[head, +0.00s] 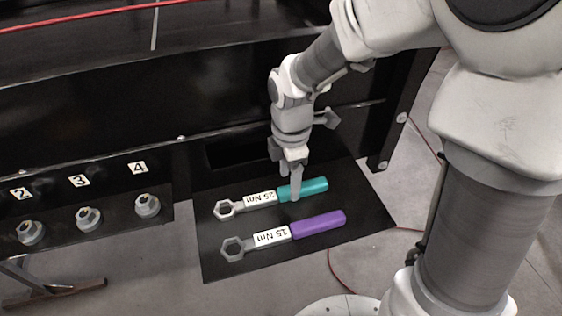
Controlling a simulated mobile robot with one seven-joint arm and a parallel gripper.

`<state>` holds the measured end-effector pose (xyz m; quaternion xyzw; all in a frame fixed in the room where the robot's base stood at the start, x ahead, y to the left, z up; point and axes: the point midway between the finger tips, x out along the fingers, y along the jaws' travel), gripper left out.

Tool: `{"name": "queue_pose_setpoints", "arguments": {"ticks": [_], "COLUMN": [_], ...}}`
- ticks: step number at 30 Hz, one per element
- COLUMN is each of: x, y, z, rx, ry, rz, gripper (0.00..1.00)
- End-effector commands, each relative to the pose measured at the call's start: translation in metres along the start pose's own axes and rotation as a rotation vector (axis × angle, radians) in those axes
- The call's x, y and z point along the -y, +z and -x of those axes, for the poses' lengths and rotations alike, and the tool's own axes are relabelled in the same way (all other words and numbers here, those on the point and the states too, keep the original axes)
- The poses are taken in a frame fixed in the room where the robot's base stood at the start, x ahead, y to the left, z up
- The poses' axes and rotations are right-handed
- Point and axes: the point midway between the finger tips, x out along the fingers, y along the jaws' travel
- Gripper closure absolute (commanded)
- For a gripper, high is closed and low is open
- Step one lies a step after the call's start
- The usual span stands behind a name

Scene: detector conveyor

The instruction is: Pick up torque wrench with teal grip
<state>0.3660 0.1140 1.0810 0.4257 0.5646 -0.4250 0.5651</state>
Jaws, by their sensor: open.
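The torque wrench with the teal grip (314,187) lies on a black shelf (360,222), its ring end to the left and a white "25 Nm" label along its shaft. A second wrench with a purple grip (320,223) lies nearer, below it in the picture, labelled "15 Nm". My gripper (293,190) points down at the left part of the teal grip, its fingers open. One finger shows in front of the grip; the other is mostly hidden. I cannot tell whether the fingers touch the grip.
Left of the shelf, a black panel carries several grey bolts (88,218) under number tags 2, 3 and 4. A dark wall (90,125) stands behind the shelf. A red cable (345,278) runs over the floor at the front right.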

Motion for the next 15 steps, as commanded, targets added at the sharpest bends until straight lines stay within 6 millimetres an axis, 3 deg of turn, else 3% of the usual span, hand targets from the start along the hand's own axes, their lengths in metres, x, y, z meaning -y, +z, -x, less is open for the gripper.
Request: {"name": "queue_pose_setpoints", "arguments": {"ticks": [6, 15], "x": [-0.002, -0.002], "y": [0.001, 0.001], "z": [-0.031, -0.036], "rx": [0.000, 0.000], "ry": [-0.003, -0.001], "rz": [0.001, 0.000], "gripper": [0.28, 0.28]}}
